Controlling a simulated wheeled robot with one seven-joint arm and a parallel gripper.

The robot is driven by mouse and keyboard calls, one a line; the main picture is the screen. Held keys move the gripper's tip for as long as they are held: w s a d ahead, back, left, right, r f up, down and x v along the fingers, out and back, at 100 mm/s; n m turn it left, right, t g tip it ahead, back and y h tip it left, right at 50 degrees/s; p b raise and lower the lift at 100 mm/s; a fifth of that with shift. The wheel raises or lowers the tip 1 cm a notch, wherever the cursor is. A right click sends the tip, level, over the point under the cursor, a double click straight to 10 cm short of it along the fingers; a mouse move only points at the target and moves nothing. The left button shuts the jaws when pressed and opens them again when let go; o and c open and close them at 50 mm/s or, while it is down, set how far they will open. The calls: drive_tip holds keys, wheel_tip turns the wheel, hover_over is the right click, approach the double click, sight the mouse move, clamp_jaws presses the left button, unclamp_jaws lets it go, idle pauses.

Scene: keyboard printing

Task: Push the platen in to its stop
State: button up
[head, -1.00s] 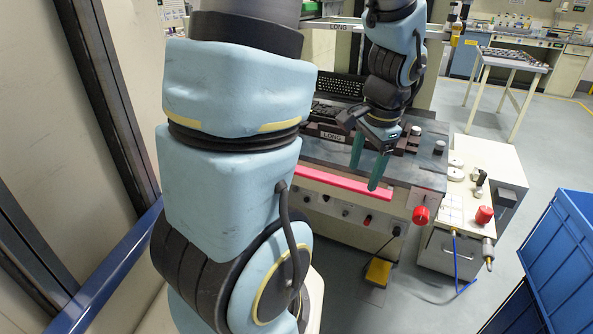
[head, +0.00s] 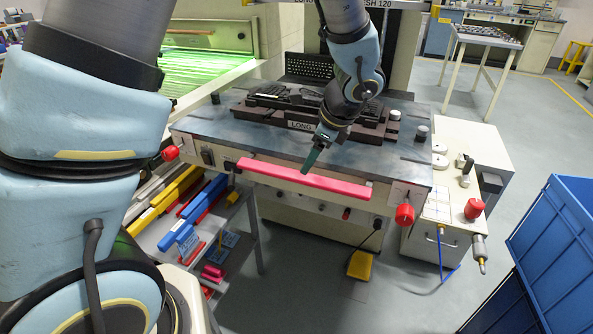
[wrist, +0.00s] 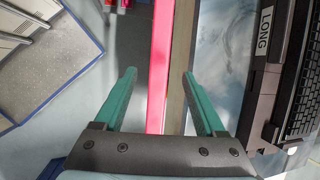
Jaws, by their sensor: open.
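The platen appears to be the broad grey metal plate (head: 255,137) on the press, carrying a dark fixture (head: 370,131) marked LONG with a black keyboard. A pink-red bar (head: 290,178) runs along its front edge. My gripper (head: 308,165) is over the middle of that bar, its green fingers pointing down. In the wrist view my gripper (wrist: 158,75) is open and empty, with the red bar (wrist: 158,60) passing between the fingers in the picture. I cannot tell whether the fingers touch the bar. My forearm hides part of the fixture.
Red knobs (head: 404,214) sit at the press's front corners. A cream cabinet (head: 445,210) stands at the right, with blue crates (head: 560,240) beyond it. A yellow pedal (head: 365,264) lies on the floor. A shelf of coloured tools (head: 190,215) is at the left.

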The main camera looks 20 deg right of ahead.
sight(301, 175)
drive_tip(key=x, duration=0.7)
drive_tip(key=shift+w+f, duration=0.1)
drive_tip(key=shift+f, duration=0.15)
clamp_jaws()
idle(0.3)
idle(0.8)
